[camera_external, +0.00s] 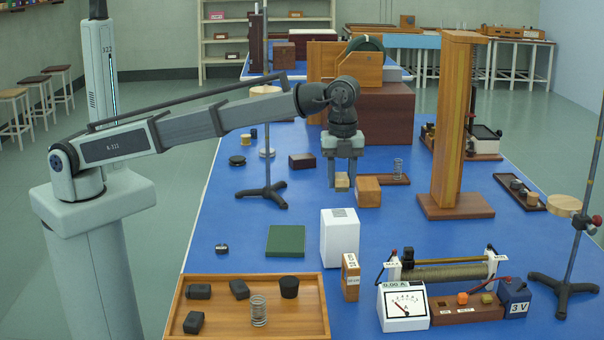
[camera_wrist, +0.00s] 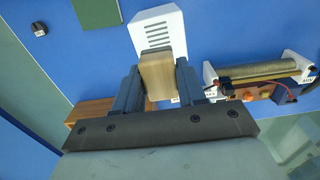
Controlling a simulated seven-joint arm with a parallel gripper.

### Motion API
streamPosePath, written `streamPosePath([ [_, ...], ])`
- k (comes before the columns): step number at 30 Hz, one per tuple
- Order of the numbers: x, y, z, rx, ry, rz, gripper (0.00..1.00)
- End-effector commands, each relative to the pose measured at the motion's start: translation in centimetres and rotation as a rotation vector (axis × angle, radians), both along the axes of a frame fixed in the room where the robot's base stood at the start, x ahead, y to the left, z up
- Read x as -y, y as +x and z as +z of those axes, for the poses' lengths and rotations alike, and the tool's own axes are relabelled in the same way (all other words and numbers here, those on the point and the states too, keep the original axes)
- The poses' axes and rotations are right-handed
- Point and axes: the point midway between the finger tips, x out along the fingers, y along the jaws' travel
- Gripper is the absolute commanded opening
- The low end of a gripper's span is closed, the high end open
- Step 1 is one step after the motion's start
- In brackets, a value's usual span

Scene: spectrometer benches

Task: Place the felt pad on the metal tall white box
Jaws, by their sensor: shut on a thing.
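My gripper (camera_external: 342,184) is shut on a tan wood-coloured block (camera_external: 342,181), held above the blue bench. In the wrist view the block (camera_wrist: 157,75) sits between the fingers of my gripper (camera_wrist: 158,85). The tall white box (camera_external: 339,240) stands upright on the bench, nearer the external camera than the gripper. Its slotted top (camera_wrist: 160,30) shows in the wrist view, partly hidden by the held block. A flat dark green square (camera_external: 286,241), which looks like a felt pad, lies left of the white box. It also shows in the wrist view (camera_wrist: 96,12).
A wooden tray (camera_external: 222,323) with dark blocks and a spring lies front left. A small wooden block (camera_external: 351,277), a meter (camera_external: 403,307) and a coil rheostat (camera_external: 443,272) stand near the white box. A tall wooden column (camera_external: 455,130) and stand (camera_external: 266,150) rise nearby.

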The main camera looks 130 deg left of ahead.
Motion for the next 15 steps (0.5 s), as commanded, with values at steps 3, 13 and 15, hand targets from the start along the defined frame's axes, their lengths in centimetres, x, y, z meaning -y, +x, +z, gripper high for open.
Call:
streamPosePath([
  [3, 0.0, -0.1, -2.1, -0.002, -0.001, -0.001, 0.10],
  [13, 0.0, -0.1, -4.9, -0.001, 0.000, -0.001, 0.10],
  [15, 0.0, -0.1, -5.8, -0.001, -0.001, -0.001, 0.10],
])
